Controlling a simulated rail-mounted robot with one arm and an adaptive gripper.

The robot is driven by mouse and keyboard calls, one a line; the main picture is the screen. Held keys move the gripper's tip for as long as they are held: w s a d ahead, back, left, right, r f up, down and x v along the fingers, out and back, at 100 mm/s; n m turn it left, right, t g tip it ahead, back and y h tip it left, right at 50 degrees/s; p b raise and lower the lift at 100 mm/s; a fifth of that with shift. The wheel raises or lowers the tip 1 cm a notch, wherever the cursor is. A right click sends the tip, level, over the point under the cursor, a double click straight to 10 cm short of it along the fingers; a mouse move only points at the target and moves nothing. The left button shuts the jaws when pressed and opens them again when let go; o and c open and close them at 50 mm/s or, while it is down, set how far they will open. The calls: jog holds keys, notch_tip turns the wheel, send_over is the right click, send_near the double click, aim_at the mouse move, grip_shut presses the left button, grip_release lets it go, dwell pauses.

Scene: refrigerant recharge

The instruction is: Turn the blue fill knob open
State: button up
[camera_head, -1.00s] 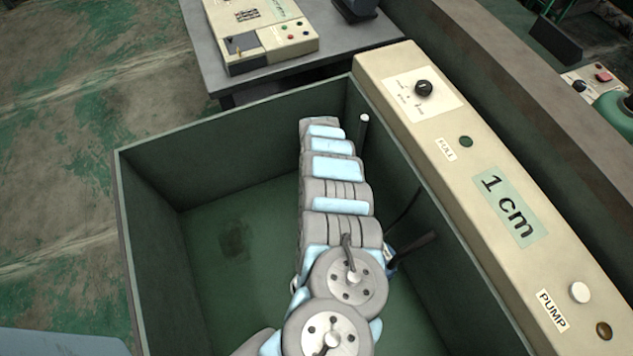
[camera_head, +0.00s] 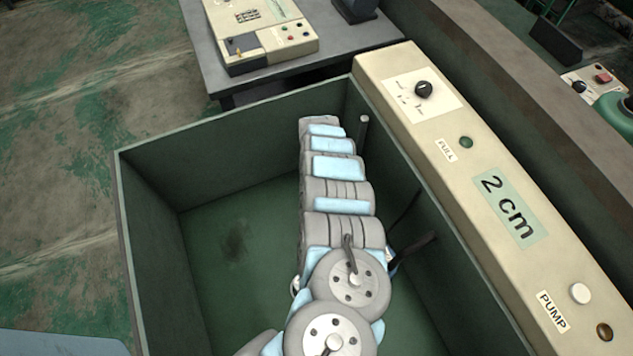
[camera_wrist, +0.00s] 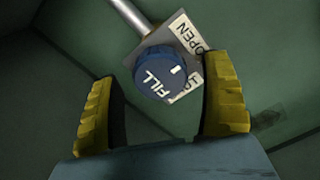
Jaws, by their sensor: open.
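The blue fill knob (camera_wrist: 160,74), lettered FILL with a white mark on its face, shows in the wrist view on a plate (camera_wrist: 158,46) at the end of a metal pipe. An OPEN label (camera_wrist: 187,32) lies at its upper right. A second label at its lower right is partly hidden. The white mark points to the right, between the labels. My gripper (camera_wrist: 164,68) is open. Its yellow fingers stand to either side of the knob, with a wider gap on the left. In the head view my arm hides the knob and gripper.
My arm reaches into a green open tank (camera_head: 150,245). A beige panel (camera_head: 455,185) along its right edge carries a black dial (camera_head: 423,89), a FULL lamp (camera_head: 466,142), a display (camera_head: 511,209) reading 2 cm, and a white PUMP button (camera_head: 580,293). Tank walls surround the arm.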

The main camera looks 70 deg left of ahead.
notch_tip(320, 180, up, 11)
jog(key=shift+r, duration=0.2)
dwell(0.5)
dwell(0.5)
